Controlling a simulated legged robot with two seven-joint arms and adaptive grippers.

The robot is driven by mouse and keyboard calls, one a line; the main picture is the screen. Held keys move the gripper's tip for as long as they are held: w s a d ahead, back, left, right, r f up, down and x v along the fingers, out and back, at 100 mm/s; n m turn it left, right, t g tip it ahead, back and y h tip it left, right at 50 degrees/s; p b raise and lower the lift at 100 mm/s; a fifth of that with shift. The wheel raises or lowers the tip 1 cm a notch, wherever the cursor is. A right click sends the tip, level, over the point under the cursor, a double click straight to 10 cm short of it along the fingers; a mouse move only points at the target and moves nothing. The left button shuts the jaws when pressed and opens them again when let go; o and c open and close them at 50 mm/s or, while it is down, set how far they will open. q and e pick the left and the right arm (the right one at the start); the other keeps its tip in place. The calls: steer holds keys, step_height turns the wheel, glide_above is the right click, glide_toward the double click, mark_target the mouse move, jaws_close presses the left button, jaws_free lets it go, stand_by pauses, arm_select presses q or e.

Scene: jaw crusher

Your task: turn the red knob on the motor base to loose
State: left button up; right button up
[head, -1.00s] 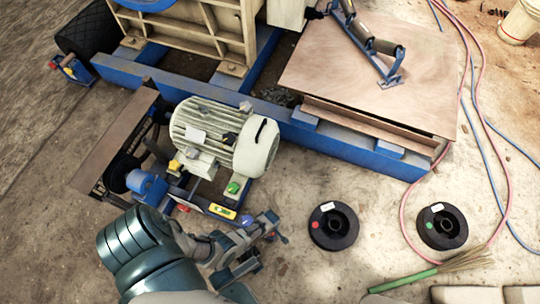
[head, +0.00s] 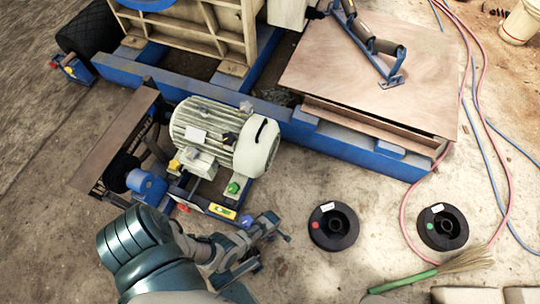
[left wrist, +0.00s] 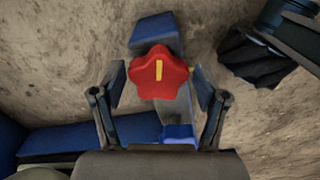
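In the left wrist view a red star-shaped knob (left wrist: 163,75) with an upright yellow mark sits in front of a blue block (left wrist: 155,30). My left gripper (left wrist: 161,86) is open, with one finger on each side of the knob; I see gaps and no clear contact. In the head view my left gripper (head: 263,241) is beside the lower end of the motor base (head: 222,211), over the floor. A small red part (head: 183,208) shows by that base, partly hidden by my arm; I cannot tell if it is the same knob. My right gripper is not in view.
The cream motor (head: 205,130) has a green knob (head: 233,188) and a yellow one (head: 175,165) near it. Two black discs (head: 333,226) lie on the floor to the right. A dark ribbed part (left wrist: 250,57) is right of the knob in the wrist view.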

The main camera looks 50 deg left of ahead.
arm_select(q)
steer(key=shift+w+a+r, duration=0.1)
steer(key=shift+r, duration=0.1)
step_height(320, 180, up, 12)
steer(key=shift+f, duration=0.2)
stand_by(0.6)
stand_by(0.4)
